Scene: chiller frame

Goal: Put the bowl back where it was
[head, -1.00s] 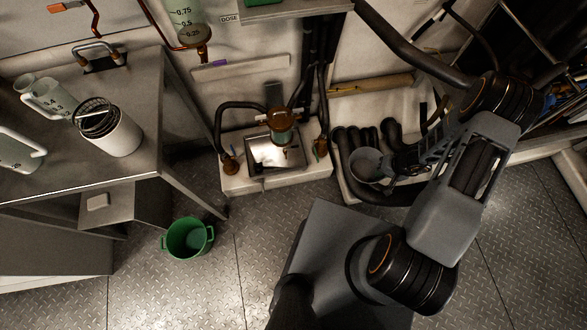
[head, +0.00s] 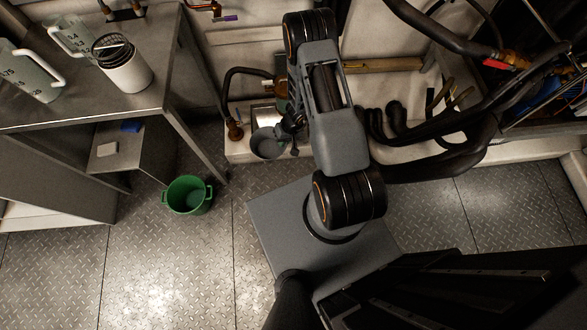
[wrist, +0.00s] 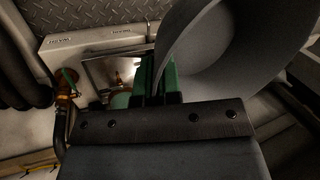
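The bowl is grey and round. In the head view the bowl (head: 266,146) hangs over the left part of the white ledge with the metal basin. My gripper (head: 287,128) is at the bowl's right side, partly hidden by my arm. In the wrist view the bowl (wrist: 235,45) fills the upper right, tilted, with its wall between the green fingertips of my gripper (wrist: 165,85). The gripper is shut on the bowl's rim.
The metal basin (wrist: 105,70) sits on the ledge below, partly hidden. A green bucket (head: 188,196) stands on the floor. A metal table (head: 150,95) at left carries a white canister (head: 128,72) and jugs. Black hoses (head: 395,125) lie right of my arm.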

